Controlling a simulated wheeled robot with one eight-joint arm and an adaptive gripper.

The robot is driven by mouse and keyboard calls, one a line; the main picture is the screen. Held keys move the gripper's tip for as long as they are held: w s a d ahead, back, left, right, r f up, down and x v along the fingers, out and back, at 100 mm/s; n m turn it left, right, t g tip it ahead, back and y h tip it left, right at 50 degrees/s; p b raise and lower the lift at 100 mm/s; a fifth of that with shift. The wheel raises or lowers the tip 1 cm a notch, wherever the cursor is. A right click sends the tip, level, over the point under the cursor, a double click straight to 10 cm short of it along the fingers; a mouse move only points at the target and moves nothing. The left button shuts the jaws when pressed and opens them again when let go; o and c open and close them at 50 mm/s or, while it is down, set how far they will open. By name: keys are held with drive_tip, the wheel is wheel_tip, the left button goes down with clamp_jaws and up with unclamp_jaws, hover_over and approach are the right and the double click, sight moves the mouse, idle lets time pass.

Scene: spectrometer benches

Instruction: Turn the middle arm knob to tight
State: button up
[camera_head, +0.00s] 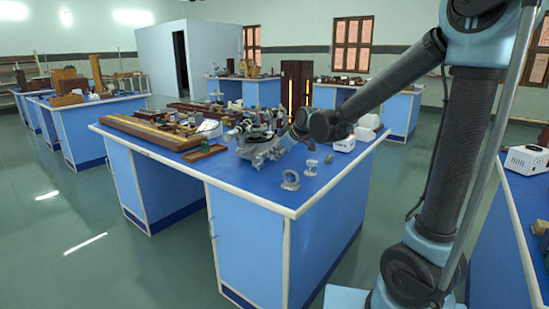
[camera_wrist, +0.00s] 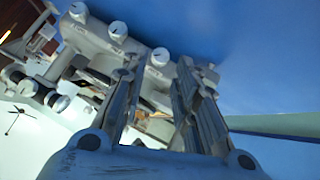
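The grey spectrometer (camera_head: 262,150) stands on the blue bench, partly hidden by the end of my arm. In the wrist view its body carries a row of white knobs: an outer knob (camera_wrist: 78,12), a knob in the middle (camera_wrist: 117,30) and a third knob (camera_wrist: 159,57). I cannot tell for sure which is the middle arm knob or read its setting. My gripper (camera_wrist: 164,72) is open, its fingers apart, with the third knob showing between and beyond the fingertips. Contact is not clear. In the head view the fingers are hard to make out against the spectrometer.
A white box (camera_head: 345,144), a ring-shaped stand (camera_head: 290,180) and small metal parts (camera_head: 311,167) sit right of the spectrometer. A wooden tray (camera_head: 204,152) lies to its left. The bench's front corner (camera_head: 285,203) is bare.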

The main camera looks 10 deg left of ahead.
sight(272, 156)
drive_tip(key=shift+x, duration=2.25)
clamp_jaws()
